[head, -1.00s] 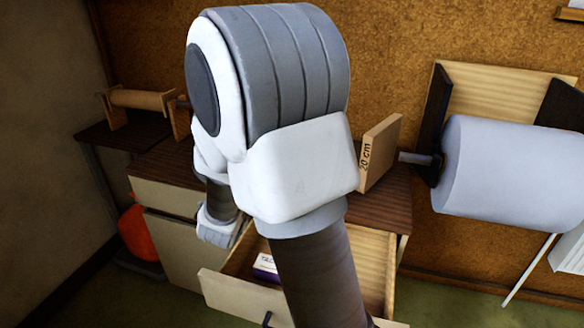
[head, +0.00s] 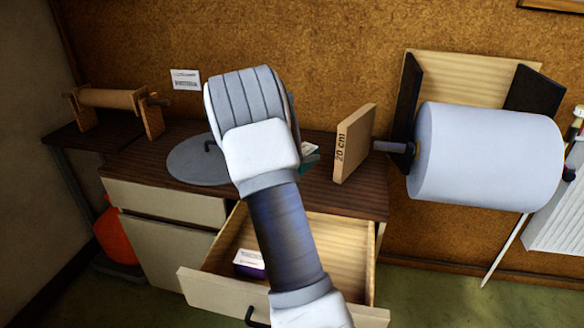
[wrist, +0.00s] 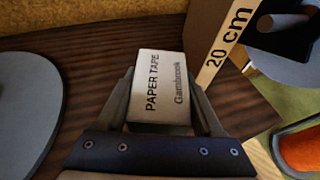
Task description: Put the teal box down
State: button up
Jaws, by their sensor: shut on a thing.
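The teal box shows as a small teal and white patch (head: 311,156) beside my arm in the head view, at the dark wooden countertop (head: 350,197). In the wrist view its white top (wrist: 163,78) reads "PAPER TAPE Gambrook". My gripper (wrist: 158,92) is shut on the box, with one finger along each side. The box is over the dark wood, left of the "20 cm" board; I cannot tell whether its underside touches the wood. My arm hides most of the box and the gripper in the head view.
A "20 cm" board (head: 354,145) stands upright close to the right of the box. A grey round disc (head: 192,160) lies to the left. An open drawer (head: 345,238) below holds a white-topped purple box (head: 249,262). A large roll (head: 486,158) hangs at right.

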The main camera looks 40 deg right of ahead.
jog(key=w+f, duration=0.2)
jog(key=w, duration=0.2)
jog(key=shift+w+d+f, duration=0.2)
jog(key=shift+w+f, duration=0.1)
jog(key=shift+f, duration=0.1)
jog(key=shift+w+f+b, duration=0.1)
jog(key=shift+f+b, duration=0.8)
jog(key=shift+f, duration=1.1)
jog(key=shift+f, duration=0.2)
jog(key=o, duration=1.5)
